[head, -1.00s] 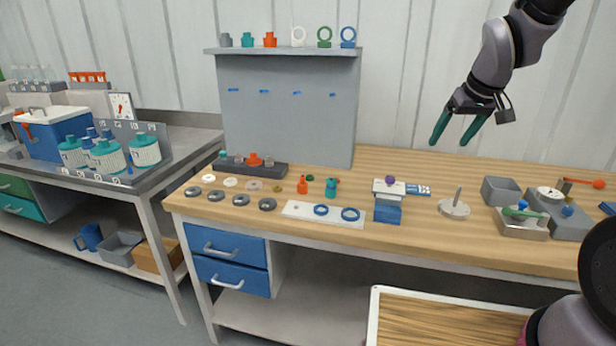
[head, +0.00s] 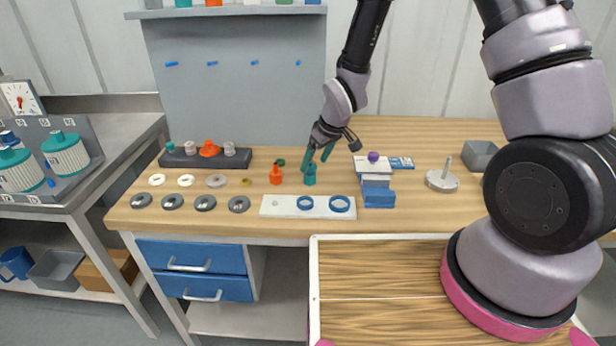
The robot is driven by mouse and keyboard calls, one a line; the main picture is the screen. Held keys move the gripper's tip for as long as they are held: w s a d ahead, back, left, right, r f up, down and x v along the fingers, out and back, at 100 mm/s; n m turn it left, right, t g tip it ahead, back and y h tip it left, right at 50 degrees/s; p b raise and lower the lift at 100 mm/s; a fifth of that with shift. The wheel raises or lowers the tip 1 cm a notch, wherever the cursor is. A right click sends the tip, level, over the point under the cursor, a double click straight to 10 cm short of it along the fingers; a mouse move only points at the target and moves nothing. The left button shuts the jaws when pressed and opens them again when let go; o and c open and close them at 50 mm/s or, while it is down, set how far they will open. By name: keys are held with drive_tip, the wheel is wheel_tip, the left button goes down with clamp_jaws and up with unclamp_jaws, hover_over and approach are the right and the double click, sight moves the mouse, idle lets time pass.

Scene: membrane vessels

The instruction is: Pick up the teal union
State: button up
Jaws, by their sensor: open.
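The teal union (head: 310,178) stands upright on the wooden bench, just right of an orange fitting of similar size (head: 276,175). My gripper (head: 314,165) is open, with its two green fingers pointing down at the top of the teal union. The left finger overlaps the union's top in the picture, so I cannot tell whether they touch. Another teal piece (head: 183,3) sits on the shelf above the board, cut by the frame's top edge.
A white plate with blue rings (head: 282,207) lies in front of the union. A blue block fixture (head: 377,192) is to the right. A dark rack (head: 205,158) holds several fittings at left, with several washers before it.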

sight(311, 167)
drive_tip(key=x, duration=0.4)
drive_tip(key=shift+s+a, duration=0.2)
drive_tip(key=shift+a, duration=0.1)
drive_tip(key=shift+w+a+f, duration=0.1)
drive_tip(key=shift+w+f, duration=0.1)
drive_tip(key=shift+f, duration=0.45)
clamp_jaws()
drive_tip(key=shift+r, duration=0.2)
